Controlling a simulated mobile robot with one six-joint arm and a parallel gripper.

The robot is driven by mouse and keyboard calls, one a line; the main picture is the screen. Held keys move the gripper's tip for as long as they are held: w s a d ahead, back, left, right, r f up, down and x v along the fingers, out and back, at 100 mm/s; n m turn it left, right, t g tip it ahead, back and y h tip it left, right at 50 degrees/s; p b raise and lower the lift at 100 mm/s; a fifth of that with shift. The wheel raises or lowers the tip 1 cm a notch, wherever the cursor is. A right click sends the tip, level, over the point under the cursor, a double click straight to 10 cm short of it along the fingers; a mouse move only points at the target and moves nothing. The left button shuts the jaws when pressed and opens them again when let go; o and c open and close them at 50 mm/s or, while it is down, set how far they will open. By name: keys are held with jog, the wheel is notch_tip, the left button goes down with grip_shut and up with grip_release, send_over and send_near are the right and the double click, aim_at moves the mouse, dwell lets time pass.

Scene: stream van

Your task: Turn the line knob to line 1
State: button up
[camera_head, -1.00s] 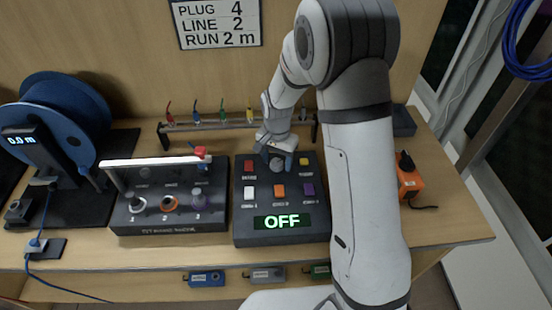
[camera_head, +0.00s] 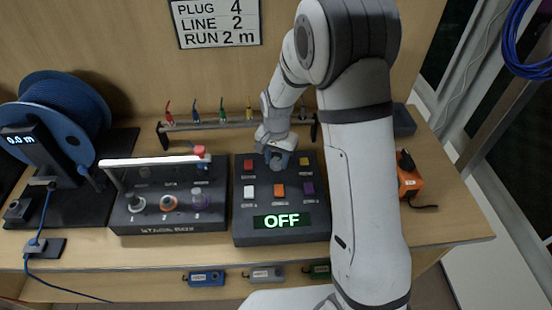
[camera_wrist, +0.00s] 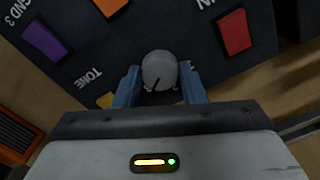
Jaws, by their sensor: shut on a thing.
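The grey round knob (camera_wrist: 159,70) sits on the dark sloped control box (camera_head: 245,210), at its top middle between a red and a yellow button. In the wrist view it stands between my two blue fingers, and a thin dark mark shows on it near the lower middle. My gripper (camera_wrist: 160,85) is shut on the knob; it also shows in the head view (camera_head: 277,160), where it hides most of the knob. The box's display (camera_head: 282,221) reads OFF in green.
A placard (camera_head: 217,22) on the back wall reads PLUG 4, LINE 2, RUN 2 m. Left of the box stands a dark unit (camera_head: 170,222) with a white bar, then a blue cable spool (camera_head: 60,115). A rack (camera_head: 235,124) with coloured leads stands behind. An orange box (camera_head: 409,180) is right of my arm.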

jog(key=n+b, duration=0.2)
jog(key=n, duration=0.3)
jog(key=shift+f, duration=0.1)
jog(key=n+b, duration=0.2)
jog(key=n, duration=0.4)
jog(key=shift+n, duration=0.3)
jog(key=n+b, duration=0.1)
jog(key=n, duration=0.5)
jog(key=n+b, duration=0.1)
jog(key=n, duration=0.4)
jog(key=shift+n, duration=0.3)
jog(key=o, duration=1)
jog(key=shift+r, duration=0.25)
